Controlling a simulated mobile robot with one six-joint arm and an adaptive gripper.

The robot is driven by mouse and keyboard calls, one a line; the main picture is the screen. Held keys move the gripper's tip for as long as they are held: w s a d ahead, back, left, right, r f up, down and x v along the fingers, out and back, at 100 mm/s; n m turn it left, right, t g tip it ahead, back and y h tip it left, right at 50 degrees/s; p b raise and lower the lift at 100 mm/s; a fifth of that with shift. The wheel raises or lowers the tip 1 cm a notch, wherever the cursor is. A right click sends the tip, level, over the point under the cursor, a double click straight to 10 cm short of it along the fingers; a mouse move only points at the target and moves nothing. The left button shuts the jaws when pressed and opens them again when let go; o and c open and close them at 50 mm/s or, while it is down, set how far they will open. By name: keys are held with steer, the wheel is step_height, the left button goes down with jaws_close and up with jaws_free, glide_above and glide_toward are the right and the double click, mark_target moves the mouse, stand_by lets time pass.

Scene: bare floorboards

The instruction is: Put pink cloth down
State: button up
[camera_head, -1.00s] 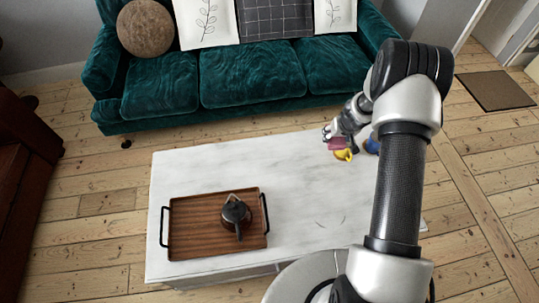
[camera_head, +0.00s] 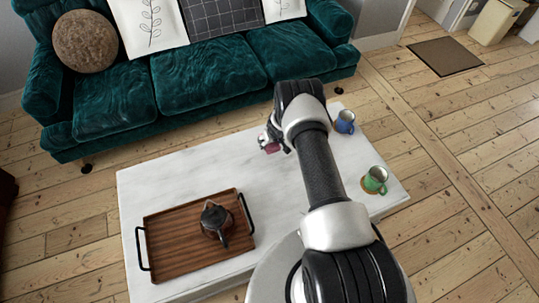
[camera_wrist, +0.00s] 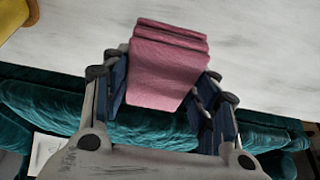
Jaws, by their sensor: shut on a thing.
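The pink cloth (camera_wrist: 168,66) is folded and held between the fingers of my gripper (camera_wrist: 160,88) in the wrist view. In the head view, the cloth (camera_head: 272,147) is a small pink patch at the tip of my gripper (camera_head: 266,142), over the far part of the white marble table (camera_head: 190,165). My gripper is shut on the cloth. Pale marble lies behind the cloth in the wrist view. I cannot tell whether the cloth touches the tabletop.
A wooden tray (camera_head: 172,236) with a dark teapot (camera_head: 213,222) stands at the table's left. A blue mug (camera_head: 345,122) and a green mug (camera_head: 375,180) stand at the right. A yellow thing (camera_wrist: 10,15) is cut off in the wrist view. A green sofa (camera_head: 190,80) stands behind.

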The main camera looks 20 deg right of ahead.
mark_target(270, 156)
step_height(270, 156, down, 8)
steer(key=shift+r+b, duration=0.1)
steer(key=shift+b, duration=1.05)
steer(key=shift+s+f, duration=0.1)
steer(key=shift+f, duration=0.25)
steer(key=shift+s+f, duration=0.1)
steer(key=shift+f, duration=0.05)
steer(key=o, duration=1)
steer(key=shift+f, duration=0.3)
steer(key=shift+r, duration=0.1)
